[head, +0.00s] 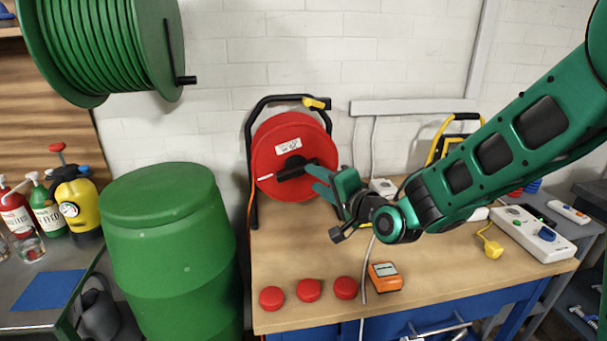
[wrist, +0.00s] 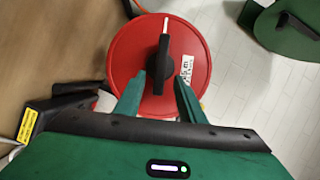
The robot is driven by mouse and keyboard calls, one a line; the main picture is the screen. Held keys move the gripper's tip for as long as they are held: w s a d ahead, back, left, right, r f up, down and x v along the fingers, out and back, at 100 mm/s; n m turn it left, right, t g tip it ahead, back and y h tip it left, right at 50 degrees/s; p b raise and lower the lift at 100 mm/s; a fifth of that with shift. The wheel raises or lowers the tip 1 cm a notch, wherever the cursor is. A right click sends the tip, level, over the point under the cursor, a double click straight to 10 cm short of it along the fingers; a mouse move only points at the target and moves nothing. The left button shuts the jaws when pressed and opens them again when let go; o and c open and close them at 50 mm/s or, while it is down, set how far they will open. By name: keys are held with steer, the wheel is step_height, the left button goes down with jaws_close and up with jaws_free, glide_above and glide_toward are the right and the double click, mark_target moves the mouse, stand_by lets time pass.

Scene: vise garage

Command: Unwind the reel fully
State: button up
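A red cable reel (head: 288,140) stands upright in a black frame (head: 254,130) at the back of the workbench. Its face carries a white label and a black crank handle (head: 290,173). In the wrist view, the red reel (wrist: 195,40) fills the upper middle, with the black handle (wrist: 163,62) across its centre. My gripper (head: 315,182) is in front of the reel face. Its green fingers (wrist: 160,90) are apart, one on each side of the handle's near end, with a visible gap on both sides. I cannot tell how much cable is wound inside.
A green hose reel (head: 100,40) with a crank hangs at upper left above a green barrel (head: 165,225). Red caps (head: 308,290) and an orange meter (head: 384,277) lie at the bench front. A white power strip (head: 535,234) is at right. The bench below the reel is clear.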

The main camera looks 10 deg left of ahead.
mark_target(303, 171)
steer(key=x, duration=0.7)
steer(key=shift+w, duration=0.1)
steer(key=shift+r, duration=0.1)
jaws_close()
